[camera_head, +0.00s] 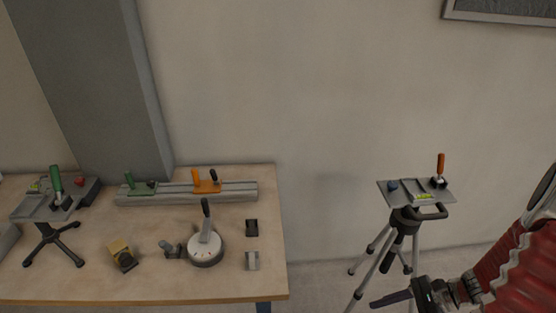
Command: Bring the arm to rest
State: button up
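My arm comes in at the lower right, in a red ribbed sleeve. My gripper (393,297) is at its end and points left, low in front of the tripod's legs. A dark finger shows, but I cannot make out the gap between the fingers. I see nothing held in it. The tripod (406,219) stands upright on the right and carries a grey plate (415,197).
A wooden table (200,288) fills the left, with a grey rail (235,192), a white round base with a lever (205,253), a yellow-black block (122,255) and a small stand (50,245). A grey column (95,90) rises behind. Floor shows between table and tripod.

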jog(key=a+r+n+t+h, duration=0.1)
jog(key=a+r+n+h, duration=0.2)
jog(key=r+n, duration=0.3)
jog(key=s+a+r+n+t+h, duration=0.1)
jog(key=a+r+n, duration=0.5)
jog(key=r, duration=0.7)
jog(key=a+r+n+t+h, duration=0.2)
jog(key=a+r+n+h, duration=0.2)
jog(key=r+n+h, duration=0.2)
notch_tip(320, 180, up, 4)
jog(key=shift+s+a+r+n, duration=0.2)
jog(key=shift+r+n, duration=0.05)
jog(key=shift+n, duration=0.85)
